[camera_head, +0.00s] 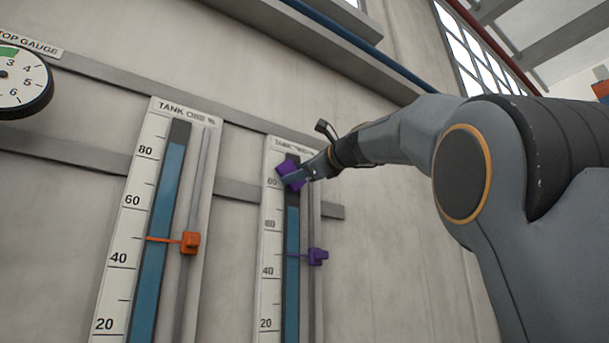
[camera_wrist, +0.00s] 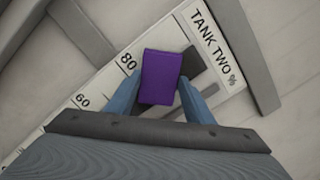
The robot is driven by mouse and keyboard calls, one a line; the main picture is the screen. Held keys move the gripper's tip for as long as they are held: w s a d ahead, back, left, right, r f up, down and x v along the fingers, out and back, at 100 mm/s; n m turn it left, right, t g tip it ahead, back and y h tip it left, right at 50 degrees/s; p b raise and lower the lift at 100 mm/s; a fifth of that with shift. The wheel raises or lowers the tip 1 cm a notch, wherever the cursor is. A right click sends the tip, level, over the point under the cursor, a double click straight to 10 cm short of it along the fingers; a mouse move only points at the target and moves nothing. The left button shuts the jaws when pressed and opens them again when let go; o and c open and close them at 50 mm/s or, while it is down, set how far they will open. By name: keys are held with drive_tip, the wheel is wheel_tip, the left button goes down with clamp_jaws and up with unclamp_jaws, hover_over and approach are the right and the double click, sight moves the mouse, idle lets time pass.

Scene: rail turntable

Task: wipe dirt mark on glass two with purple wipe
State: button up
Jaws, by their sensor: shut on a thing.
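My gripper (camera_head: 307,174) is shut on the purple wipe (camera_head: 288,174) at the upper part of the tank two gauge (camera_head: 277,206). In the wrist view the purple wipe (camera_wrist: 161,77) sits between my two blue-grey fingers (camera_wrist: 161,97), over the glass near the 80 mark. I cannot tell whether the wipe touches the glass. No dirt mark shows; the wipe and gripper hide part of the glass. The plate reading TANK TWO % (camera_wrist: 216,45) is beside the wipe.
The tank one gauge (camera_head: 127,218) with an orange pointer (camera_head: 189,243) is to the left. A purple pointer (camera_head: 317,257) sits on tank two's rail below my gripper. A round dial (camera_head: 22,84) is at far left. Grey rails (camera_head: 240,190) cross the wall.

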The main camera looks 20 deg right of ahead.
drive_tip(key=shift+s+a+r, duration=0.1)
drive_tip(key=shift+a+r, duration=0.1)
drive_tip(key=shift+r, duration=0.55)
drive_tip(key=shift+a+r, duration=0.15)
drive_tip(key=shift+r, duration=0.6)
drive_tip(key=d, duration=0.2)
drive_tip(key=w+d, duration=0.1)
drive_tip(key=shift+w+d, duration=0.2)
drive_tip(key=shift+d, duration=0.2)
drive_tip(key=b, duration=0.2)
approach(291, 164)
drive_tip(key=shift+w+d+r, duration=0.15)
drive_tip(key=shift+w+d, duration=0.5)
drive_tip(key=shift+w, duration=0.05)
drive_tip(key=shift+w+d+r, duration=0.15)
drive_tip(key=shift+w+d, duration=0.5)
drive_tip(key=shift+w, duration=0.05)
